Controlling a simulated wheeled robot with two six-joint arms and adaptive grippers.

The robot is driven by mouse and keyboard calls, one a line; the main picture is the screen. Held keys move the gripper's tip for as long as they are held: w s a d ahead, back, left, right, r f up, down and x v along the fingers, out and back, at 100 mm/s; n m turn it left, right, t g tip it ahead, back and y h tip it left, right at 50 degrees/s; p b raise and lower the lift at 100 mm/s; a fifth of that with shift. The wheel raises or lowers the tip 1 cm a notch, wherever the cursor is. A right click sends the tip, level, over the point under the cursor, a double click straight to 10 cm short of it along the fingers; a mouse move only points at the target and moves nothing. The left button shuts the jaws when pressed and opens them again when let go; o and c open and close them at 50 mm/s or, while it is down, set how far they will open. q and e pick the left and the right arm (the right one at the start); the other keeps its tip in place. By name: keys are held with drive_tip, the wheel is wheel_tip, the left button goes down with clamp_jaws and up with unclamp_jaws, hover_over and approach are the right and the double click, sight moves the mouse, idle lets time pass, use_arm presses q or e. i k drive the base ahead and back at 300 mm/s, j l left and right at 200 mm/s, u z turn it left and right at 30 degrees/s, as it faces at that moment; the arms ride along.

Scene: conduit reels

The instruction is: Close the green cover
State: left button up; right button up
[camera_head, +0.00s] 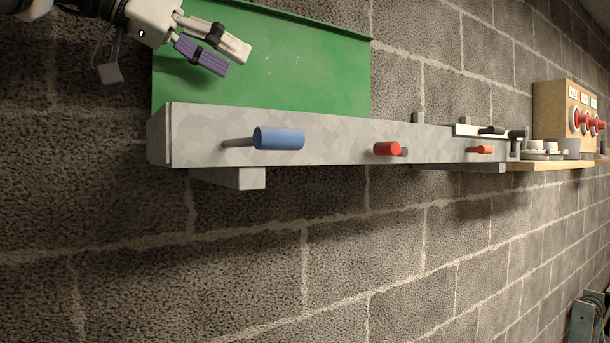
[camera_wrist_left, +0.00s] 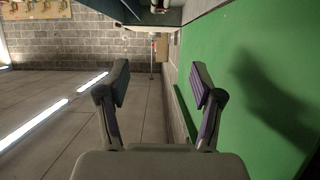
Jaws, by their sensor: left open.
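The green cover (camera_head: 300,68) stands raised behind a grey metal box (camera_head: 215,150) fixed to the block wall. It also fills the right side of the left wrist view (camera_wrist_left: 240,60), with a dark shadow on it. My left gripper (camera_head: 228,60) is open and empty at the cover's upper left in the head view. In the left wrist view its two fingers (camera_wrist_left: 158,90) are apart with nothing between them, the right finger close to the green face. I cannot tell whether it touches. My right gripper is in neither view.
A wooden shelf (camera_head: 545,165) on the right holds small parts and a wooden panel (camera_head: 565,108) with red knobs.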

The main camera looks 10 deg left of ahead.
sight(295, 63)
drive_tip(key=k, duration=1)
